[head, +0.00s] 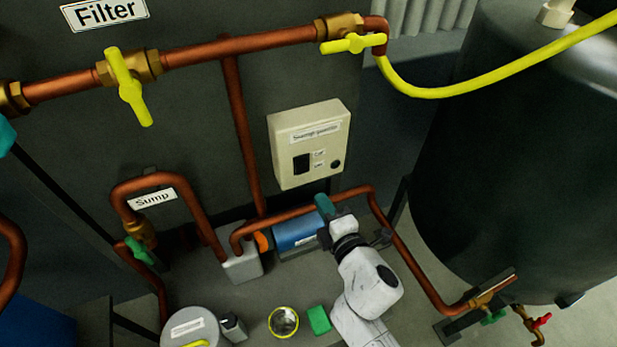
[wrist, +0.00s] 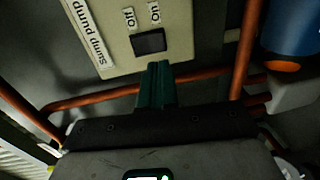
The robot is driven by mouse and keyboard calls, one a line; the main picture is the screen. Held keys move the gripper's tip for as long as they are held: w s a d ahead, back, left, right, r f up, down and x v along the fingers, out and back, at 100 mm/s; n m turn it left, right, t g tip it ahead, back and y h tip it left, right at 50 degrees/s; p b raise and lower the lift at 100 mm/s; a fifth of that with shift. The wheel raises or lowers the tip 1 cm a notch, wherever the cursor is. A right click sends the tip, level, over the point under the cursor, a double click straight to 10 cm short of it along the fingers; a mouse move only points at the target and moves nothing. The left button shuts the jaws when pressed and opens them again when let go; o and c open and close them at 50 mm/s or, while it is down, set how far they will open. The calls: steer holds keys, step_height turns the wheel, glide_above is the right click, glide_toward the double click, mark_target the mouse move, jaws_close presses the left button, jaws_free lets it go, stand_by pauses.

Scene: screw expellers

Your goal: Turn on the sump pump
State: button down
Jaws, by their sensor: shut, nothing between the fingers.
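The sump pump's control box (head: 308,145) is cream coloured and fixed to the dark wall in the head view. In the wrist view the box (wrist: 110,45) appears upside down, with the switch (wrist: 149,42) beside the "Off" and "On" labels. My gripper (wrist: 157,68) is shut and empty, its dark green fingertips just short of the switch's edge in that picture. I cannot tell whether they touch it, or which way the switch is set.
Copper pipes (head: 303,209) run below the box, close to my arm. A blue pump body (head: 296,232) sits beneath it. A large dark tank (head: 530,150) stands on the right. A yellow-rimmed cup (head: 283,322) and a green block (head: 318,320) rest on the surface below.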

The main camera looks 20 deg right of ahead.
mark_target(303, 173)
steer(key=w, duration=0.6)
steer(key=w+f, duration=0.1)
steer(key=w, duration=0.2)
steer(key=shift+w+f+b, duration=0.1)
steer(key=shift+w+b, duration=0.05)
steer(key=shift+b, duration=0.2)
steer(key=shift+f, duration=0.1)
